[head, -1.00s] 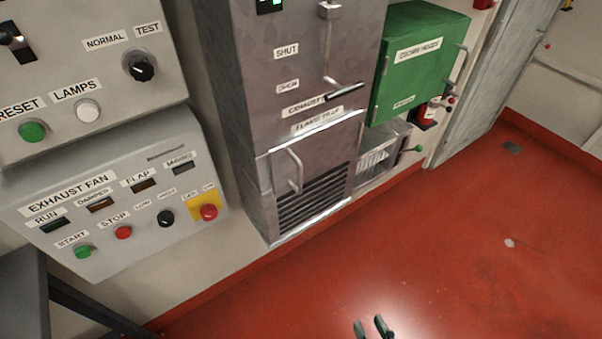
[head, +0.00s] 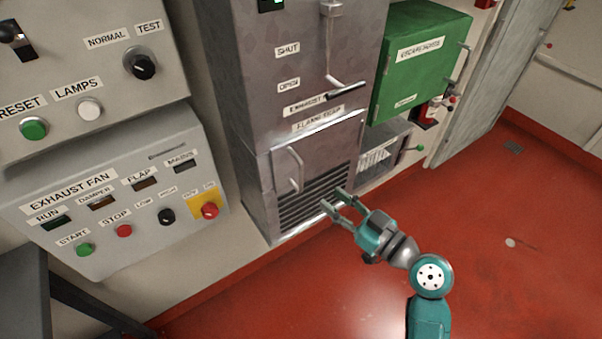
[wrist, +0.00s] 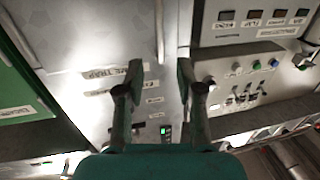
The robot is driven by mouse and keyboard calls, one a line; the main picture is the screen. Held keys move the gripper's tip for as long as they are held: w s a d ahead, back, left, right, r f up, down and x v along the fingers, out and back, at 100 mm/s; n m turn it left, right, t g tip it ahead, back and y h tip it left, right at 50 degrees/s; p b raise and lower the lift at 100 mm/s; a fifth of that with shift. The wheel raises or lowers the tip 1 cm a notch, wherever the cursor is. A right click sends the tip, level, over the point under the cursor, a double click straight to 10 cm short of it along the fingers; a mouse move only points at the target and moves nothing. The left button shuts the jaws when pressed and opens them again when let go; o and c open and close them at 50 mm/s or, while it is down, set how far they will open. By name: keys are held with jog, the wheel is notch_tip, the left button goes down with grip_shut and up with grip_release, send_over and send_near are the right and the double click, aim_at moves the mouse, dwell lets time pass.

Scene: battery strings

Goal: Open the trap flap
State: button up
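The trap flap (head: 325,148) is a grey metal panel low on the tall cabinet, under a label ending in "TRAP". It looks closed, lying flush with the front. Its upright bar handle (head: 297,170) is on the left side; a pale bar, apparently this handle, also shows in the wrist view (wrist: 160,30). My gripper (head: 332,198) is open and empty, in front of the louvred grille, below and right of the handle. In the wrist view my gripper (wrist: 160,70) has its fingers wide apart, with the bar beyond them. No contact is visible.
Above the flap is a lever with a black grip (head: 346,90), beside SHUT and OPEN labels. A green box (head: 420,60) hangs to the right. The exhaust fan panel (head: 110,200) is to the left. The red floor (head: 480,220) is clear at the right.

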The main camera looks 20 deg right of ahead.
send_over(301, 191)
jog(key=shift+w+r, duration=0.2)
jog(key=shift+w, duration=0.1)
dwell(0.3)
jog(key=shift+d, duration=0.1)
grip_shut()
